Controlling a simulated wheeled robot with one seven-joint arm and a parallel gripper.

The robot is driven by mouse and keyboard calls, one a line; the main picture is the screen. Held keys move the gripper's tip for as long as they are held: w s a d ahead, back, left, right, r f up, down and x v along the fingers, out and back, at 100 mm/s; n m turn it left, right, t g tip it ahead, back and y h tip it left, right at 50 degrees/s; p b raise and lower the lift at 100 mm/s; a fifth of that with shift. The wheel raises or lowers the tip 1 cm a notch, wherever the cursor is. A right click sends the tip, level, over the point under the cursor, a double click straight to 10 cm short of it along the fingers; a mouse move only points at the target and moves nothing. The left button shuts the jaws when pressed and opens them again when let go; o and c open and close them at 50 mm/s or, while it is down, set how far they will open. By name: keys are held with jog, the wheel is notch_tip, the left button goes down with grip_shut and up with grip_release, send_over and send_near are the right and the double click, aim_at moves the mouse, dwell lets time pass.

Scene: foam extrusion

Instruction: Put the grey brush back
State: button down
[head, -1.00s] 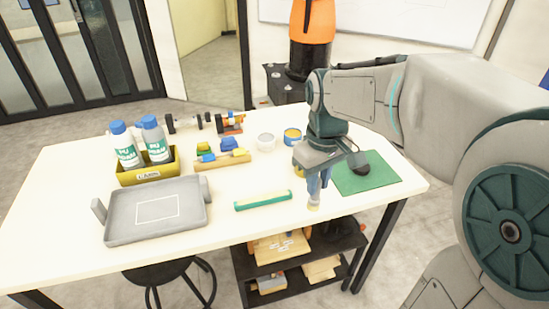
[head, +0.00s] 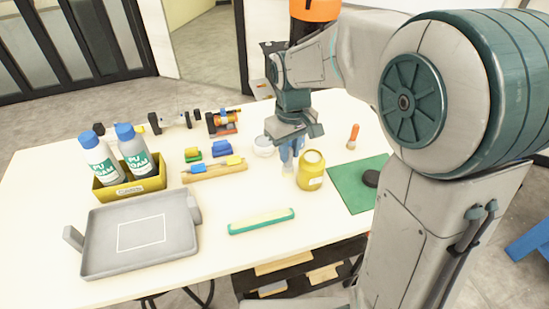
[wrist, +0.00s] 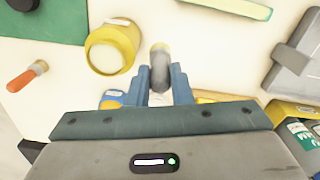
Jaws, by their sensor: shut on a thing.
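My gripper (head: 291,154) is shut on the grey brush, its blue fingers pointing down over the table. The brush shows in the wrist view (wrist: 159,72) as a grey shaft with a tan end, between the fingers. In the head view, only its lower end (head: 287,168) shows below the fingers; the rest is hidden. A yellow jar (head: 311,172) stands just right of the gripper, apart from it; it also shows in the wrist view (wrist: 113,47). An orange-handled brush (head: 354,135) is farther right and back. I cannot tell whether the held brush touches the table.
A white cup (head: 264,147) is close behind and left of my gripper. A green mat (head: 348,192) with a dark object (head: 371,178) lies right.

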jog(key=shift+w+a+f+p, duration=0.2)
jog(key=shift+w+a+f, duration=0.35)
jog(key=shift+f, duration=0.6)
jog(key=shift+w+a+f+p, duration=0.25)
jog(key=shift+w+a+f, duration=0.3)
jog(key=shift+f, duration=0.55)
jog(key=shift+w+a+f+p, duration=0.2)
jog(key=shift+w+a+f, duration=0.35)
jog(key=shift+f, duration=0.6)
jog(key=shift+f, duration=0.2)
jog(key=c, duration=1.3)
grip_release()
jog(key=shift+r, duration=0.1)
